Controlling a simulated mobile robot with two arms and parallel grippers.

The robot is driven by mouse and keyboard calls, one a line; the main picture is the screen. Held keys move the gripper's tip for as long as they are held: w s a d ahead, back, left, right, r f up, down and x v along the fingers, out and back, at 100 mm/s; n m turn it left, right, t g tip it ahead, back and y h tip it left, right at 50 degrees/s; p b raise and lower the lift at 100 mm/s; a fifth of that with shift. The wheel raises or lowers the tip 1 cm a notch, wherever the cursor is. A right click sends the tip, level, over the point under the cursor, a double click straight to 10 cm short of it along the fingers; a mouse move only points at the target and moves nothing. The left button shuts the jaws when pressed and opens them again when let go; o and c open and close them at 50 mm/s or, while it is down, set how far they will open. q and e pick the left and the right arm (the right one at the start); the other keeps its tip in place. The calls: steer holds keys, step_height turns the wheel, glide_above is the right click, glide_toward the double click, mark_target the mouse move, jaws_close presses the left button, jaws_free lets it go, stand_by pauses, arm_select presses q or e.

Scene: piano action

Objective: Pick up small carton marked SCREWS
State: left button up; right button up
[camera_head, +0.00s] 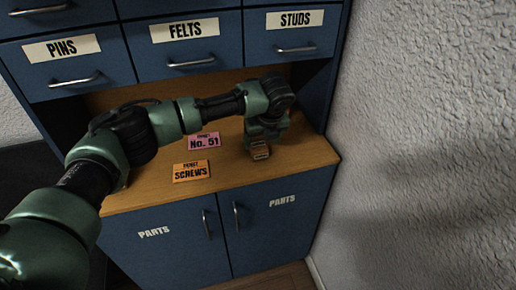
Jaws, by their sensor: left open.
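An orange item marked SCREWS (191,173), with a smaller word above that is hard to read, is near the front edge of the wooden counter, left of centre. I cannot tell its depth from this view. My left gripper (260,152) is open and points down over the right part of the counter, to the right of the SCREWS item and apart from it. A small brownish shape shows at its fingertips; I cannot tell whether it is part of the gripper. My right gripper is not in view.
A pink label marked No. 51 (204,141) is behind the SCREWS item, under my left arm. Blue drawers marked PINS (62,48), FELTS (185,31) and STUDS (295,20) overhang the counter (135,191). A white wall (430,150) stands at right.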

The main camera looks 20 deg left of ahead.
mark_target(259, 147)
arm_select(q)
steer(key=p+x, duration=0.1)
steer(key=x, duration=0.4)
steer(key=shift+s+f, duration=0.1)
steer(key=shift+f, duration=0.05)
jaws_close()
